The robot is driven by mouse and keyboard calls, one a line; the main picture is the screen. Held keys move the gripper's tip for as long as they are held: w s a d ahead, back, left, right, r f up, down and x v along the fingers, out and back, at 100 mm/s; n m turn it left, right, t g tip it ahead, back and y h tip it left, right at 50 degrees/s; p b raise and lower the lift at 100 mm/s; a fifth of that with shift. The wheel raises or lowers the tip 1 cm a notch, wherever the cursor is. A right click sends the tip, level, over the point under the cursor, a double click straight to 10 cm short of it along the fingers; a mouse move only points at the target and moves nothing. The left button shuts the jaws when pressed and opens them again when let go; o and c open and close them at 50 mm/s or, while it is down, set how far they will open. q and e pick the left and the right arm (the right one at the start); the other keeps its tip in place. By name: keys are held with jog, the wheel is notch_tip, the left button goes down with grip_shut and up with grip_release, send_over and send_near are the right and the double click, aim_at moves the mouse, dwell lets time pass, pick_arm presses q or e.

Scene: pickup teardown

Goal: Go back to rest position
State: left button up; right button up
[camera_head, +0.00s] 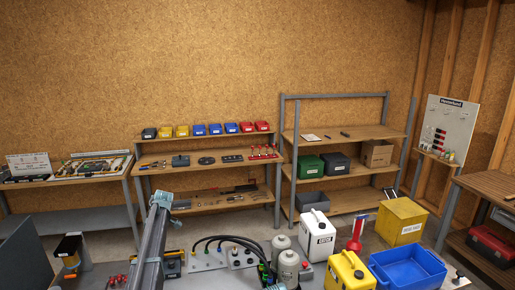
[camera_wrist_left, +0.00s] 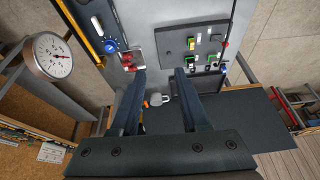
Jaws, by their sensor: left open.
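My left gripper (camera_wrist_left: 161,78) shows in the left wrist view with its two dark fingers apart and nothing between them. Beyond the fingertips stands a grey panel (camera_wrist_left: 165,20) with a blue knob (camera_wrist_left: 110,46), red parts and a grey control box (camera_wrist_left: 193,45). A small padlock-like item (camera_wrist_left: 157,100) with an orange part beside it shows between the fingers, farther off. In the head view an arm link of mine rises at lower centre-left; its gripper cannot be made out there. My right gripper is not in view.
A round gauge (camera_wrist_left: 48,56) is at the left in the wrist view. In the head view, a blue tub (camera_head: 408,268), yellow bin (camera_head: 401,222), white canister (camera_head: 317,236) and yellow canister (camera_head: 349,272) crowd the lower right. Shelving (camera_head: 338,208) and a workbench (camera_head: 205,152) line the back wall.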

pick_arm(q)
jog(key=s+d+f+m+t+h, duration=0.1)
jog(key=s+d+m+h, duration=0.1)
jog(key=s+d+m, duration=1.25)
jog(key=s+d+f+m+t+h, duration=0.15)
jog(key=s+d+m, duration=0.45)
jog(key=s+d, duration=0.95)
jog(key=s+d+f+m+g+b, duration=0.1)
jog(key=s+d+f+b, duration=0.2)
jog(key=f+b, duration=0.6)
jog(key=s+d+f+m+b, duration=0.2)
jog(key=s+f+b, duration=0.4)
jog(key=f+b, duration=0.4)
jog(key=shift+d+g+b, duration=0.35)
jog(key=shift+d+b, duration=0.15)
jog(key=shift+d, duration=0.4)
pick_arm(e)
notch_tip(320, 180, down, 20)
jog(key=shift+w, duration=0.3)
